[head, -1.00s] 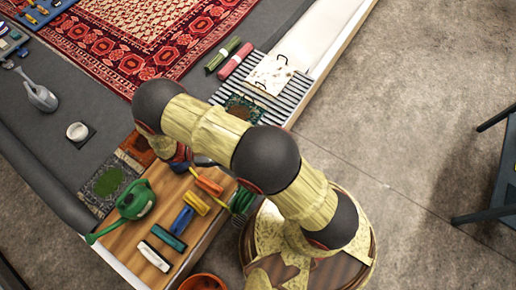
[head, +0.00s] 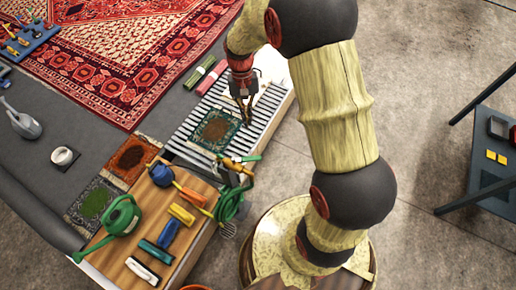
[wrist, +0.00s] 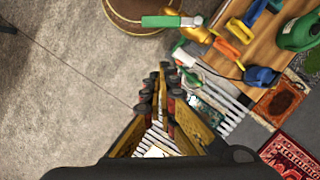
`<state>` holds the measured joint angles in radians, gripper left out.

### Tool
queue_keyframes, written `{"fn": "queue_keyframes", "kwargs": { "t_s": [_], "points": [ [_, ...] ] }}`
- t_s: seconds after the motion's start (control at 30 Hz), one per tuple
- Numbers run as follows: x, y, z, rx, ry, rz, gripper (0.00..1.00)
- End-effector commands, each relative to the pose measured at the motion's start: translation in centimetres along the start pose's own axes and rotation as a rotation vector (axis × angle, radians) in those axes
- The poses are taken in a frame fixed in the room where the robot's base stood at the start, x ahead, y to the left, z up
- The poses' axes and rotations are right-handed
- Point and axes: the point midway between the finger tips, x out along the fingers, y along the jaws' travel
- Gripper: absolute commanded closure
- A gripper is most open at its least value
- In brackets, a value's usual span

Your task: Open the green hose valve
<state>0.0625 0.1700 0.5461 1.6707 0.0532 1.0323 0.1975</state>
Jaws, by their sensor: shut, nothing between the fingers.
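The green hose valve has a brass body (head: 236,166) and a green lever (head: 250,158). It stands at the right edge of the wooden board, above a coiled green hose (head: 230,205). In the wrist view the green lever (wrist: 160,21) lies roughly level across the picture, with the brass body (wrist: 196,32) at its right. My gripper (head: 247,121) points down over the slatted rack, beyond the valve and apart from it. In the wrist view my gripper (wrist: 162,72) is shut and empty, with the lever above its fingertips in the picture.
The wooden board (head: 120,250) holds a green watering can (head: 121,216), a blue object (head: 162,175) and several coloured brushes (head: 181,214). The slatted rack (head: 185,137) bears a small rug sample (head: 215,130). A dark table (head: 485,190) stands at right. Bare floor lies between.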

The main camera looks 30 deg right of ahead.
Motion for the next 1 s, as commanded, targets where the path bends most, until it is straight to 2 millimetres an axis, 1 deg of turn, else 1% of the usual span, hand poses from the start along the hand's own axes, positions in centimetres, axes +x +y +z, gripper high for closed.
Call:
{"fn": "queue_keyframes", "kwargs": {
  "t_s": [0.03,0.13,0.27,0.37,0.73,0.77,0.9,1.0],
  "points": [
    [-0.5,0.5,-0.4,0.026,0.019,-0.017,1.00],
    [-0.6,0.6,-0.8,0.049,0.035,-0.033,1.00],
    [0.8,0.6,-0.8,0.050,0.033,-0.033,1.00],
    [2.5,0.5,-0.9,0.049,0.033,-0.032,1.00],
    [9.8,0.3,-1.1,0.047,0.031,-0.031,1.00],
    [9.6,0.3,-0.6,0.046,0.036,-0.032,1.00],
    [10.0,0.2,1.2,0.046,0.036,-0.031,1.00],
    [10.1,0.1,2.0,0.046,0.036,-0.031,1.00]
  ]
}}
